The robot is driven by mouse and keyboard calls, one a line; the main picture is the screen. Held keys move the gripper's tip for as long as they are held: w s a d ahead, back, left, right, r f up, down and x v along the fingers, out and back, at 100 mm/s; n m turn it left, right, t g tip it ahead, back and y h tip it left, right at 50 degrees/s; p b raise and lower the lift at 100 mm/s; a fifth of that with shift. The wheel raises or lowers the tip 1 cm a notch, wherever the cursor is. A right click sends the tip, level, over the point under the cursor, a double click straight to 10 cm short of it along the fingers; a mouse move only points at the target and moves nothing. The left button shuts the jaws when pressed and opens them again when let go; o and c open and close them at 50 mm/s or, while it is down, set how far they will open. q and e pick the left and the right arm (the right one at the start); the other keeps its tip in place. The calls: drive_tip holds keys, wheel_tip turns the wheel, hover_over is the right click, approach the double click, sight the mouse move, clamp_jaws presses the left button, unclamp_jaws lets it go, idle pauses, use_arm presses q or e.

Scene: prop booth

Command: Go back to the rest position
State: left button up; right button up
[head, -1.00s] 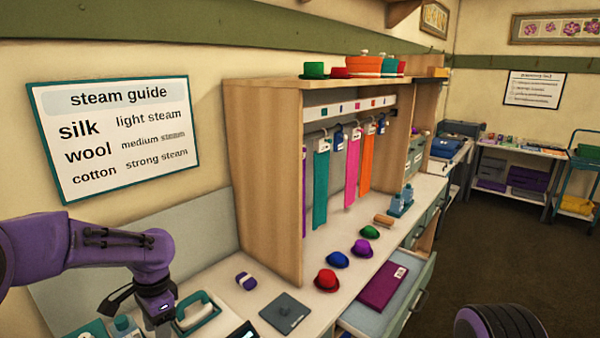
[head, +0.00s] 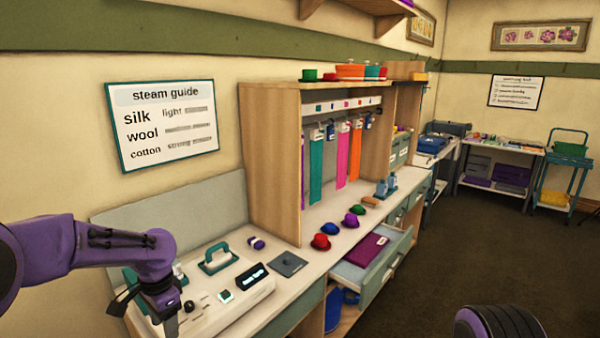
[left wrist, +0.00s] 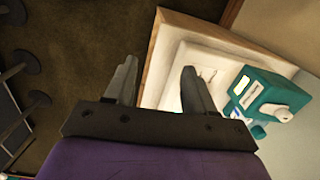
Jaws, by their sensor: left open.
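My left arm comes in from the left in the head view, bent down at the wrist. My left gripper (head: 160,318) hangs at the left end of the counter, in front of the teal bottles. In the left wrist view its two fingers (left wrist: 158,88) stand apart with nothing between them. Below them are the floor and the counter's corner. At the bottom right of the head view a dark rounded part of mine shows, but no right gripper.
A steamer with a teal handle (head: 218,257) sits on the counter close to my left arm. Several small hats (head: 331,228) line the counter. A drawer (head: 375,262) stands open with a purple folded cloth (head: 366,250) in it. The dark floor (head: 470,240) at right is clear.

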use_arm(q)
drive_tip(key=w+d+f+n+t+h, duration=0.1)
drive_tip(key=w+d+f+n+t, duration=0.2)
drive_tip(key=w+f+n+t, duration=0.2)
drive_tip(key=s+f+n+t+y+b, duration=0.15)
drive_tip(key=s+f+n+b, duration=0.5)
drive_tip(key=f, duration=1.05)
drive_tip(key=s+a+f+g+b, duration=0.1)
drive_tip(key=s+f, duration=0.4)
drive_tip(key=s, duration=0.5)
drive_tip(key=s+a+f+n+g+y+b, duration=0.1)
drive_tip(key=s+f, duration=0.4)
drive_tip(key=s, duration=0.5)
drive_tip(key=s+a+f+n+g+y+b, duration=0.1)
drive_tip(key=s+f, duration=0.4)
drive_tip(key=s, duration=0.5)
drive_tip(key=shift+s+f+b, duration=0.15)
drive_tip(key=shift+s+b, duration=0.15)
drive_tip(key=shift+b, duration=0.25)
use_arm(e)
wheel_tip(320, 180, down, 11)
drive_tip(key=shift+w, duration=0.4)
use_arm(q)
drive_tip(key=shift+n, duration=0.25)
